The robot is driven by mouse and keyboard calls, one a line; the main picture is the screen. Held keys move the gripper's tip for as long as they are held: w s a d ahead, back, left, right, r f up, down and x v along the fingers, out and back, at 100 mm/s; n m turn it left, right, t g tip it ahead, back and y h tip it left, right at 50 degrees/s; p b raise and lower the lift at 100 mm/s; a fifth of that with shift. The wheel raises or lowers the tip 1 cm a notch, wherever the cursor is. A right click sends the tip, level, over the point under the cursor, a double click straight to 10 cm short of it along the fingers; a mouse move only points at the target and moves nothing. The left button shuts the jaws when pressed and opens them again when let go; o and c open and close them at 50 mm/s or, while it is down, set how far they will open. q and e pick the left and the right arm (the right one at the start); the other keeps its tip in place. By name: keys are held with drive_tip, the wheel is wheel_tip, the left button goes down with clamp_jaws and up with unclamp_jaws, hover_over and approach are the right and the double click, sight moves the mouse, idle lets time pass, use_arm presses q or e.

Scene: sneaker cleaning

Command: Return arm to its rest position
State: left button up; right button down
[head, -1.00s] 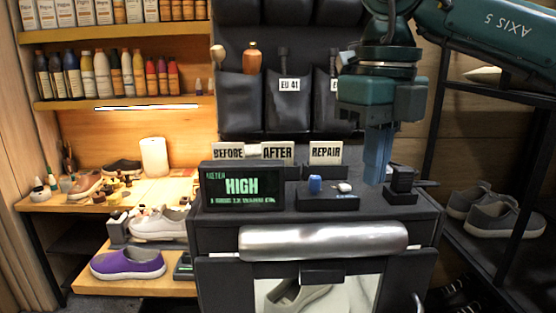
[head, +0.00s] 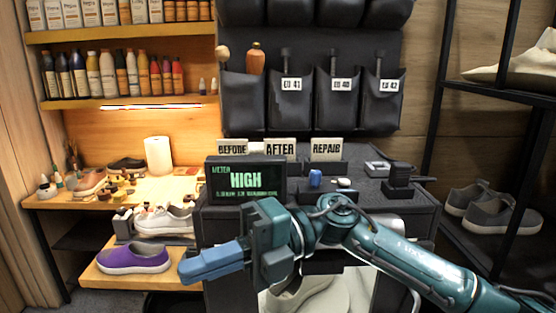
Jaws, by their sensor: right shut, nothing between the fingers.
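My right gripper (head: 212,262) is in front of the dark cabinet, low in the head view. Its blue fingers are shut with nothing between them and point left, toward the purple shoe. My right arm (head: 410,262) comes in from the lower right and runs across the cabinet front, hiding much of its handle. My left gripper and arm are not in the head view.
The dark cabinet (head: 420,215) bears a meter screen (head: 245,181) reading HIGH, label cards and a small blue item (head: 315,178). A purple shoe (head: 135,258) sits on the low wooden shelf (head: 110,283). A dark rack (head: 470,242) with grey shoes stands right.

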drive_tip(key=w+d+f+m+t+y, duration=0.2)
drive_tip(key=w+f+m+t+y, duration=0.15)
drive_tip(key=m+t, duration=0.5)
drive_tip(key=w+d+f+m+t+y, duration=0.2)
drive_tip(key=w+f+m+t+y, duration=0.15)
drive_tip(key=m+t, duration=0.55)
drive_tip(key=w+d+f+m+t+h, duration=0.1)
drive_tip(key=d+f+m+t+h, duration=0.35)
drive_tip(key=f+m, duration=0.3)
drive_tip(key=w+d+f+m+t+h, duration=0.2)
drive_tip(key=d+f+m+t+h, duration=0.15)
drive_tip(key=f+m+h, duration=0.35)
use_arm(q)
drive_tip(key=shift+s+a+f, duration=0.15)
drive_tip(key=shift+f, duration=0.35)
use_arm(e)
drive_tip(key=s+d+f+m+g+h, duration=0.3)
drive_tip(key=s+d+f, duration=0.3)
drive_tip(key=f, duration=0.5)
drive_tip(key=s+d+f+m+g+h, duration=0.4)
drive_tip(key=s+d+f+m+h, duration=0.1)
drive_tip(key=s+f, duration=0.6)
drive_tip(key=shift+s+d+f, duration=0.3)
drive_tip(key=shift+d+f, duration=0.3)
drive_tip(key=shift+f, duration=0.05)
